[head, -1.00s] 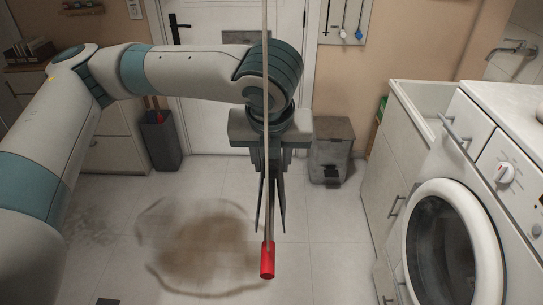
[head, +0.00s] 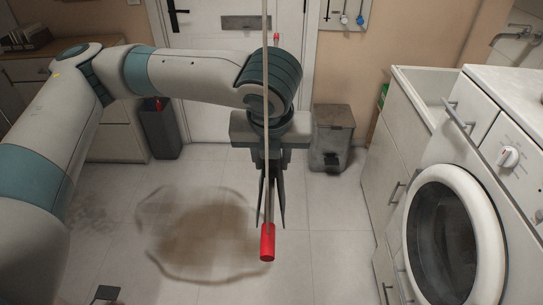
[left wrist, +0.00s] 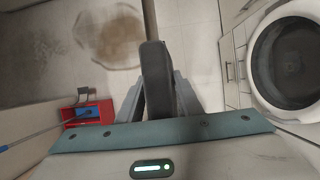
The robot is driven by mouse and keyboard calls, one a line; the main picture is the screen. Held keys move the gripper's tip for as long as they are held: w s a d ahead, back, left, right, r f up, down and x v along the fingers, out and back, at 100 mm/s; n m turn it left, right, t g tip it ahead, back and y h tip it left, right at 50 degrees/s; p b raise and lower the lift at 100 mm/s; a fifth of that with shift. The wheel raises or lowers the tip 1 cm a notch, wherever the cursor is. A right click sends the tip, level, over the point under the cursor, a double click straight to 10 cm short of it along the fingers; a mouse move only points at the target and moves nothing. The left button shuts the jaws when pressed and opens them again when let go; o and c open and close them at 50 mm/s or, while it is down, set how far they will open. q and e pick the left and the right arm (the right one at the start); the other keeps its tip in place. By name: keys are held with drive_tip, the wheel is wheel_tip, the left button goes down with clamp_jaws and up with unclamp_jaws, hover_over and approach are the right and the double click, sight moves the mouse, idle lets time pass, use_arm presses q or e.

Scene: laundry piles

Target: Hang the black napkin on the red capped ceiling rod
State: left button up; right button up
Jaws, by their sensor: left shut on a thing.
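The ceiling rod (head: 265,60) runs down the picture in front of my left arm and ends in a red cap (head: 267,242). My left gripper (head: 270,220) points down behind the rod's lower part in the head view; the gap in depth is hard to judge. In the left wrist view, my left gripper's fingers (left wrist: 158,105) are shut on a dark, thick folded strip, the black napkin (left wrist: 155,72). In the head view, dark slim shapes hang at the fingers, and I cannot separate cloth from finger there. My right gripper is not in view.
A white washing machine (head: 455,235) and cabinets stand at the right. A grey bin (head: 332,137) and a dark bin (head: 160,130) stand by the white door. A small red piece (head: 277,37) shows above my wrist. The stained tile floor (head: 205,240) is mostly clear.

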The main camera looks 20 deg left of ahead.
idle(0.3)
use_arm(q)
drive_tip(key=o, duration=1.1)
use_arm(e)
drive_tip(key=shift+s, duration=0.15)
use_arm(q)
drive_tip(key=shift+s+d+r, duration=0.1)
drive_tip(key=shift+s+r, duration=0.1)
drive_tip(key=shift+r, duration=0.4)
drive_tip(key=b+v, duration=0.1)
drive_tip(key=v, duration=1.3)
drive_tip(key=shift+s+r, duration=0.2)
drive_tip(key=shift+v, duration=0.75)
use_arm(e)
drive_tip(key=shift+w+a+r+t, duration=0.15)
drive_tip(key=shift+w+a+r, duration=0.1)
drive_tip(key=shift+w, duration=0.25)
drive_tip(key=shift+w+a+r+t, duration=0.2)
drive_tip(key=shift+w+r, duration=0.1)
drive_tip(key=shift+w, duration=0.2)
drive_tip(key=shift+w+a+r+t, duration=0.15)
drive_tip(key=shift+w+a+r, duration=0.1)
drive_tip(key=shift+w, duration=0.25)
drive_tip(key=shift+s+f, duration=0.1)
use_arm(q)
drive_tip(key=shift+s, duration=0.1)
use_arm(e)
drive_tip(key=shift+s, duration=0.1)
